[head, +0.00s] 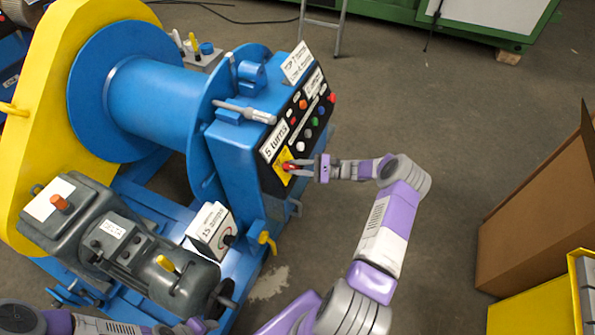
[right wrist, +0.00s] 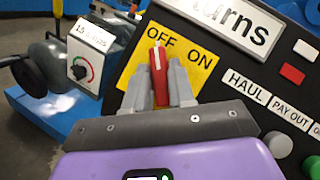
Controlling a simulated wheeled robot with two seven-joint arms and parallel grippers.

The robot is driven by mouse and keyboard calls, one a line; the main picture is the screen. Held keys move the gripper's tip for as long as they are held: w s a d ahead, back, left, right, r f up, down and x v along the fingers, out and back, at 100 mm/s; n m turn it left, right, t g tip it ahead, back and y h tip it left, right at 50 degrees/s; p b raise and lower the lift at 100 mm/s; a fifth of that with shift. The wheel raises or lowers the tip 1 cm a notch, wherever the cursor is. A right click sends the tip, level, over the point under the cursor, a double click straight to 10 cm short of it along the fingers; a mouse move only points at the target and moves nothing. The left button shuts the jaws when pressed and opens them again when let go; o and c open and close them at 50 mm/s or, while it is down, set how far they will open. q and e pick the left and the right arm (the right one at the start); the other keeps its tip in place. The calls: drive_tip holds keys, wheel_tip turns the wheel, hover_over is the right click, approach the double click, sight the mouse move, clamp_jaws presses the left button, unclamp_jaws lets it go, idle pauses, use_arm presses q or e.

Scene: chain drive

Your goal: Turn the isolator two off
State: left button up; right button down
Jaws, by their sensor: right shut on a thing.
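The isolator is a red handle with a pale stripe (right wrist: 159,76) on a yellow plate (right wrist: 132,68) marked OFF and ON. The plate (head: 279,169) is at the lower end of the black control panel in the head view. In the right wrist view the handle's tip points up at the OFF word. My right gripper (head: 291,166) is shut on the handle, one grey finger on each side (right wrist: 162,88). No isolator number is readable. My left gripper (head: 197,326) is at the bottom edge of the head view, partly cut off, its jaws unclear.
The black panel (head: 305,128) carries several coloured buttons and labels. A white "15 amps" dial box (head: 209,228) stands left of the isolator. A blue winch drum (head: 150,92) and grey motor (head: 118,248) fill the left. Cardboard (head: 535,200) stands right; floor between is open.

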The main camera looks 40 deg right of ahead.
drive_tip(key=shift+n+g+b, duration=0.35)
drive_tip(key=shift+n+g, duration=0.15)
drive_tip(key=shift+n, duration=0.3)
drive_tip(key=shift+y, duration=0.3)
drive_tip(key=c, duration=1)
unclamp_jaws()
drive_tip(key=shift+c, duration=0.2)
drive_tip(key=shift+d, duration=0.1)
drive_tip(key=v, duration=0.7)
drive_tip(key=shift+s+d+p, duration=0.15)
drive_tip(key=shift+d+p, duration=0.05)
drive_tip(key=shift+p, duration=0.25)
